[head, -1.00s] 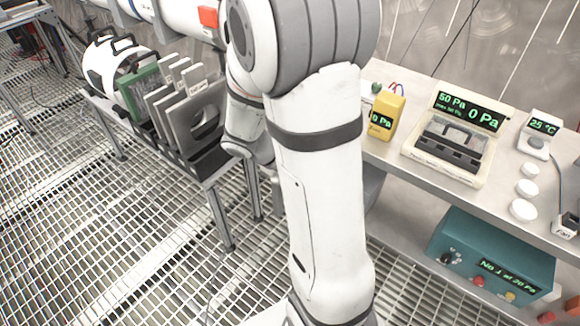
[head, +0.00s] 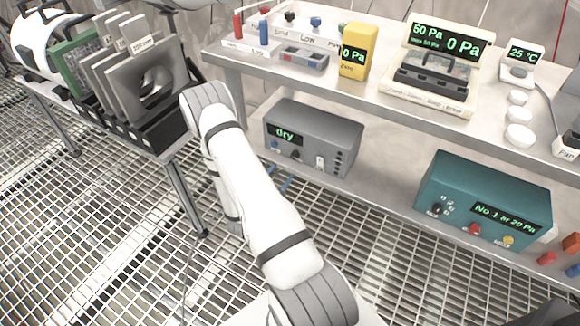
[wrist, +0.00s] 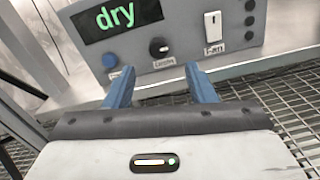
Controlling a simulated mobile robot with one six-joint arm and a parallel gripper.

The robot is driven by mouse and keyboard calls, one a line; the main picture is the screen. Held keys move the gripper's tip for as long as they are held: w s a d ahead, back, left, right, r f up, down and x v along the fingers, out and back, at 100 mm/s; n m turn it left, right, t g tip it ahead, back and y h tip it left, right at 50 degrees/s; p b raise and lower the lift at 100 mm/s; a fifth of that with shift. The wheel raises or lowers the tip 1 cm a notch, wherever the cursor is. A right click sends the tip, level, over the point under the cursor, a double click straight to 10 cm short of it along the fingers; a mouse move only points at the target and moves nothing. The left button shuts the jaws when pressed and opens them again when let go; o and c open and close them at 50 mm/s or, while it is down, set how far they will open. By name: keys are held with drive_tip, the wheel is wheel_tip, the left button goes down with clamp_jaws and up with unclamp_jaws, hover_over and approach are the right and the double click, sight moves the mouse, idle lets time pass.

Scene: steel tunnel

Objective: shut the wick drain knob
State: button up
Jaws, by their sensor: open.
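A grey box (head: 312,138) with a green "dry" display stands on the lower shelf. Its front carries a dark round knob (wrist: 159,49) with a small label under it that I cannot read surely. Whether this is the wick drain knob I cannot tell. In the head view, my arm hides most of the gripper.
A blue button (wrist: 110,60) and a white switch (wrist: 212,27) flank the knob closely. A teal box (head: 485,195) stands right on the same shelf. The upper shelf (head: 400,108) overhangs the grey box. A rack with plates (head: 150,80) stands left. The grating floor is open in front.

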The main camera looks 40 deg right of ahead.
sight(294, 157)
drive_tip(key=b+x, duration=0.1)
drive_tip(key=x, duration=0.6)
drive_tip(key=shift+w+d, duration=0.1)
drive_tip(key=shift+d, duration=0.15)
